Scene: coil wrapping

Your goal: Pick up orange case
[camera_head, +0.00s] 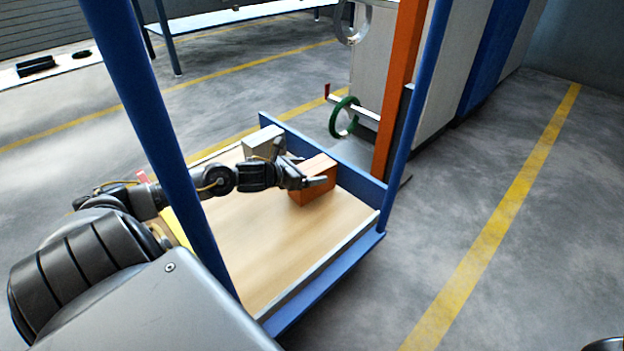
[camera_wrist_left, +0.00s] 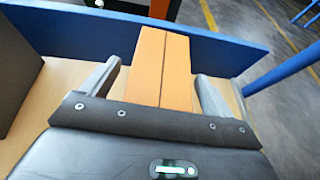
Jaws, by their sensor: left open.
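The orange case (camera_head: 314,189) is a box standing on the wooden deck of a blue-framed cart, near its far edge in the head view. In the left wrist view the orange case (camera_wrist_left: 161,70) shows its top with a dark seam along it. My left gripper (camera_head: 307,183) is at the case. In the left wrist view my left gripper (camera_wrist_left: 160,85) is open, with one finger on each side of the case and gaps showing between. How far the fingers reach down beside it is hard to tell. My right gripper is not in view.
A pale box (camera_head: 262,141) stands on the cart deck (camera_head: 285,245) left of the case. Blue posts (camera_head: 165,140) and a low blue wall (camera_head: 345,174) bound the cart. An orange upright (camera_head: 398,90) and a green ring (camera_head: 344,117) stand beyond. The near deck is clear.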

